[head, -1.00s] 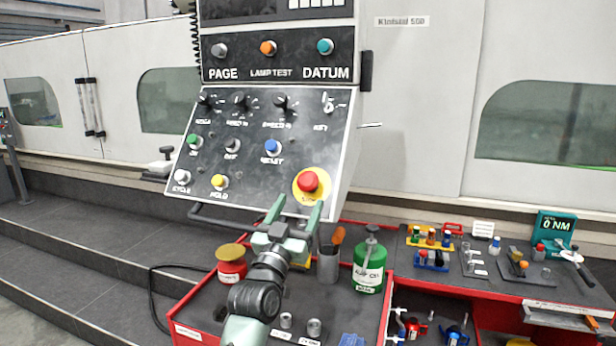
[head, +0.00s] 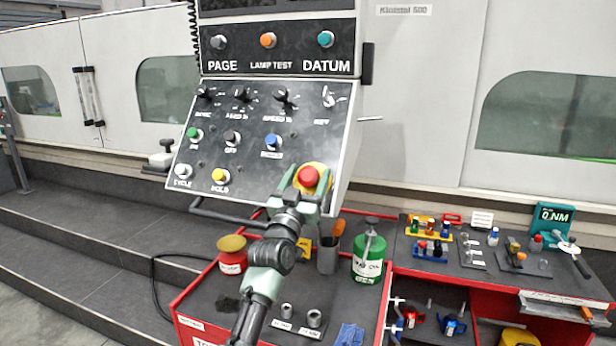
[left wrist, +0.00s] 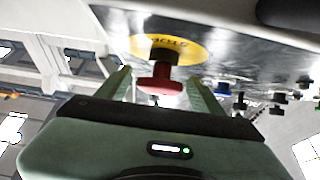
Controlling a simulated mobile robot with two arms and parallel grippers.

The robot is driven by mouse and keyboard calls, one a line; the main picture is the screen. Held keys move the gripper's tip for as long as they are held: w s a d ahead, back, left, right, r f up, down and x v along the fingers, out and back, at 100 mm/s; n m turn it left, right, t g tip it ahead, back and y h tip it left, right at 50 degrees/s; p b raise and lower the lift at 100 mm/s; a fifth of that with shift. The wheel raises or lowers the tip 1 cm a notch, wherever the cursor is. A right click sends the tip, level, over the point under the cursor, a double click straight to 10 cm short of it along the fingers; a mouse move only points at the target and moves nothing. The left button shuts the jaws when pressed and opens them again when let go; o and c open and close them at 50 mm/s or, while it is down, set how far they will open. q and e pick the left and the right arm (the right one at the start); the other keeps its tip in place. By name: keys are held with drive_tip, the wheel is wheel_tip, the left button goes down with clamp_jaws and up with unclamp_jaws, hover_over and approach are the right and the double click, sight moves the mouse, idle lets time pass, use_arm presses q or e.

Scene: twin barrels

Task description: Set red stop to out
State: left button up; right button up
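The red stop (head: 309,176) is a red mushroom button on a yellow round plate (head: 324,171), at the lower right of the grey sloped control panel (head: 240,140). In the left wrist view the red stop (left wrist: 158,84) stands out from its yellow plate (left wrist: 172,48) on a dark stem. My left gripper (head: 306,180) is at the button, its green fingers spread to either side of it. In the left wrist view the fingers (left wrist: 160,85) are apart, with visible gaps to the red head. My right gripper is not in view.
Below the panel, a red-edged cart top holds a red jar (head: 232,256), a cup of tools (head: 328,258) and a green bottle (head: 369,255). A handle bar (head: 228,217) runs under the panel's lower edge. A bench with small parts stands at right.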

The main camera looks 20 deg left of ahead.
use_arm(q)
clamp_jaws()
drive_tip(key=shift+s+r+p, duration=0.2)
drive_tip(key=shift+r+p, duration=0.15)
drive_tip(key=shift+p, duration=0.2)
drive_tip(key=shift+s+r, duration=0.1)
drive_tip(key=shift+s, duration=0.4)
drive_tip(key=shift+o, duration=1.2)
unclamp_jaws()
drive_tip(key=shift+s+r, duration=0.15)
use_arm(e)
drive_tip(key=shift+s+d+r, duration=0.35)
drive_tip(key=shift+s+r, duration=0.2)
